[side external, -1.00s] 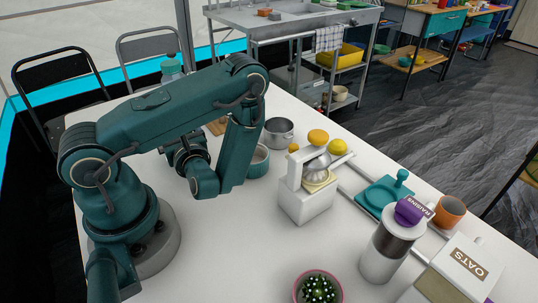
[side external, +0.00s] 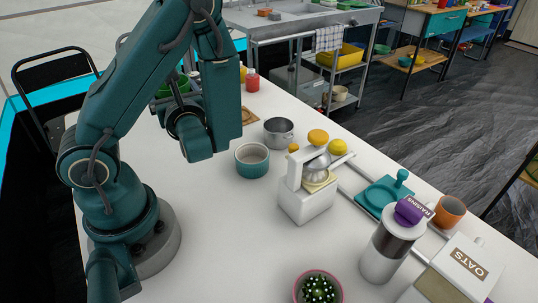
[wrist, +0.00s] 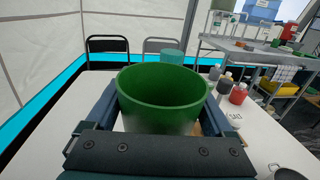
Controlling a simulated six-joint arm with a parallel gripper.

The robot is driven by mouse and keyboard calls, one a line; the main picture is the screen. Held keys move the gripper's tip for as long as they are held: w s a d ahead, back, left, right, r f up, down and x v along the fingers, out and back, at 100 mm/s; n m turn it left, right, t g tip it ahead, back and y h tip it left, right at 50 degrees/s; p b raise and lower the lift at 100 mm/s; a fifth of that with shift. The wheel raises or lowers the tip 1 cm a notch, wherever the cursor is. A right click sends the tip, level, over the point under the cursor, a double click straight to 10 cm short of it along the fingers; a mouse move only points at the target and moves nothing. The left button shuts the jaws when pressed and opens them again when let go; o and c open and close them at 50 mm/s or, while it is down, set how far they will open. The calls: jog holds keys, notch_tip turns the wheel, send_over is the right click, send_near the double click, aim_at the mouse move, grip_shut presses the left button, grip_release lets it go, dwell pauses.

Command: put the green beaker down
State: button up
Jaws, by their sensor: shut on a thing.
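The green beaker (wrist: 160,88) fills the middle of the wrist view, its open rim upward. My gripper (wrist: 160,112) is shut on it, with one finger on each side. In the side view only a bit of the green beaker (side external: 163,91) shows behind my raised arm, and my fingers are mostly hidden there. The beaker appears held above the far left part of the white table (side external: 220,215). Its base is hidden by the gripper in the wrist view.
A teal ramekin (side external: 252,161), a grey pot (side external: 279,132) and a white juicer (side external: 308,190) stand mid-table. Small bottles (wrist: 238,94) stand right of the beaker in the wrist view. A teal-topped container (wrist: 172,56) is behind it. The table's near left is bare.

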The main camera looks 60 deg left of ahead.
jog(key=w+d+r+m+t+h, duration=0.1)
jog(key=w+d+m+t, duration=0.1)
jog(key=d, duration=0.4)
jog(key=w+d+r+m+t+h, duration=0.1)
jog(key=w+d+r+t, duration=0.1)
jog(key=w+d, duration=0.3)
jog(key=w+d+r+m+t+h, duration=0.1)
jog(key=w+d+t, duration=0.3)
jog(key=d, duration=0.4)
jog(key=shift+r+m, duration=0.4)
jog(key=shift+m, duration=0.4)
jog(key=s+a+f+n+g+y, duration=0.1)
jog(key=s+a+f+n+g, duration=0.1)
jog(key=s+a, duration=0.4)
jog(key=s+a+f+n+g+y, duration=0.2)
jog(key=s+a+g, duration=0.4)
jog(key=a, duration=0.8)
jog(key=shift+s+f+n+g, duration=0.15)
jog(key=shift+f+n+g, duration=0.45)
jog(key=shift+n, duration=0.6)
jog(key=shift+r, duration=0.1)
jog(key=shift+f, duration=4.8)
